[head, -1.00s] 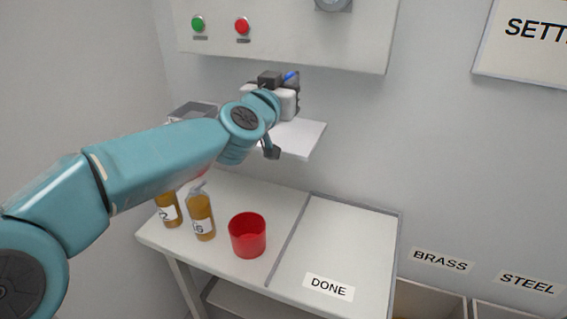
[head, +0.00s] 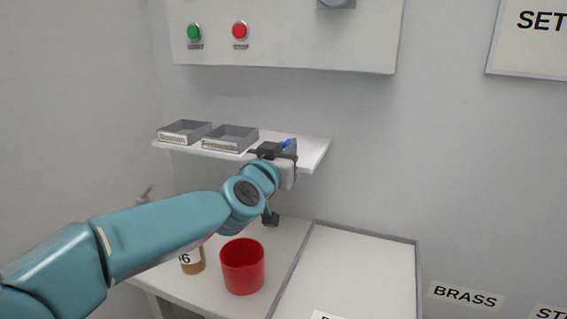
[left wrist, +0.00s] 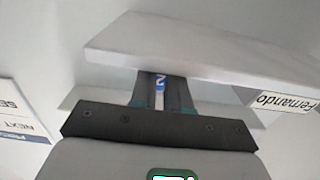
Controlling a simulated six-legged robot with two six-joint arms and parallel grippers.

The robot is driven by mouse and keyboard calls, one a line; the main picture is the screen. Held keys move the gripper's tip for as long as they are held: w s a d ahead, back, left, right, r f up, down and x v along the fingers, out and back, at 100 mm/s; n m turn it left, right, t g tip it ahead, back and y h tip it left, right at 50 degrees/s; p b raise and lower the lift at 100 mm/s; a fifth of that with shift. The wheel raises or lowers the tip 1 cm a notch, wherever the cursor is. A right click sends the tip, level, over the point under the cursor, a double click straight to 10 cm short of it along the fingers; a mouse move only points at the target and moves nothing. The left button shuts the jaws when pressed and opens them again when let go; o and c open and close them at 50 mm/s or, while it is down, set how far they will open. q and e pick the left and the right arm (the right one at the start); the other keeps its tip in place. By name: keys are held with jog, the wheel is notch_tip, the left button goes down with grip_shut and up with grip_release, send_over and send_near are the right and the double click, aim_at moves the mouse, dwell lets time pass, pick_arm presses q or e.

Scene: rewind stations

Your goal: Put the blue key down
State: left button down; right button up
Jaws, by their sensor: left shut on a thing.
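The blue key (head: 287,144) is a small blue piece at the tip of my left gripper (head: 284,150). In the left wrist view, a blue and white piece with a figure 2 (left wrist: 160,85) sits between the two dark fingers (left wrist: 160,95). The left gripper is shut on it, at the front right part of the white wall shelf (head: 316,152). I cannot tell whether the key touches the shelf. The shelf board also shows in the left wrist view (left wrist: 200,50). My right gripper is not in view.
Two grey trays, left (head: 184,131) and right (head: 230,138), stand on the shelf. Below are a red cup (head: 242,266), an amber bottle (head: 192,262) and a rimmed white area (head: 355,275). A panel with green (head: 194,32) and red (head: 240,31) buttons is above.

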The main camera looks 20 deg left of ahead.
pick_arm(q)
jog(key=shift+s+r, duration=0.15)
jog(key=shift+r, duration=0.05)
jog(key=shift+f, duration=0.3)
jog(key=c, duration=1.1)
grip_release()
jog(key=shift+o, duration=0.4)
jog(key=shift+r, duration=0.1)
jog(key=shift+r, duration=0.15)
jog(key=s+p, duration=0.1)
jog(key=s, duration=1.1)
jog(key=shift+a, duration=0.15)
